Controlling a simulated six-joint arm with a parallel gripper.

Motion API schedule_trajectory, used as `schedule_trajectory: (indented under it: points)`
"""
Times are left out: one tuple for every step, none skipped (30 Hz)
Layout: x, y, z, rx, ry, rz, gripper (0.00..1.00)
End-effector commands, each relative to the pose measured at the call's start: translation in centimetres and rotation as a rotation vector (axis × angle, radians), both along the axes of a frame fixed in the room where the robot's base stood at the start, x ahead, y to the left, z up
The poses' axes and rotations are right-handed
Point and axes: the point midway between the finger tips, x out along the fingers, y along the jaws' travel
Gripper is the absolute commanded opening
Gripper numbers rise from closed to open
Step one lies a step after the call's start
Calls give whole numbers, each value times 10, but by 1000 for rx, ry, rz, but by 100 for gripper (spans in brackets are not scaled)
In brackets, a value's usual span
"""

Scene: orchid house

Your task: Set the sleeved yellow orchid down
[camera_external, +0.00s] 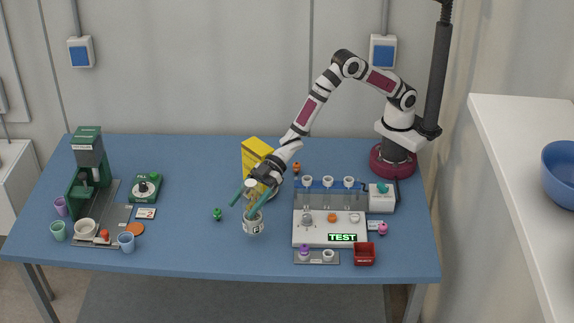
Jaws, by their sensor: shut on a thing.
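My gripper (249,204) reaches down from the upper right.
A yellow box (257,150) stands behind my gripper. A small green object (217,214) lies to the left. The white TEST station (315,240) is close on the right, with a red bin (364,254). A green machine (88,165) and cups stand far left. Table at front-left centre is clear.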

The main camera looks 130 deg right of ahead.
Motion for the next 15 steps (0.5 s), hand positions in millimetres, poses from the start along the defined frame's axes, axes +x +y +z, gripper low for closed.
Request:
schedule_trajectory:
  points:
    - [0,0,-6,-1,0,1,0]
    - [0,0,-10,-1,0,1,0]
    - [0,0,-16,0,0,0,0]
    - [0,0,-22,0,1,0,0]
    - [0,0,-28,0,0,0,0]
    - [0,0,-36,0,2,0,0]
    - [0,0,-41,-1,0,1,0]
    - [0,0,-43,-1,0,0,0]
    - [0,0,-43,-1,-2,0,0]
    - [0,0,-42,-1,-2,0,0]
    - [0,0,-42,-1,-2,0,0]
    - [0,0,-42,-1,-2,0,0]
    - [0,0,-42,-1,-2,0,0]
    - [0,0,-42,-1,-2,0,0]
    - [0,0,-43,-1,-2,0,0]
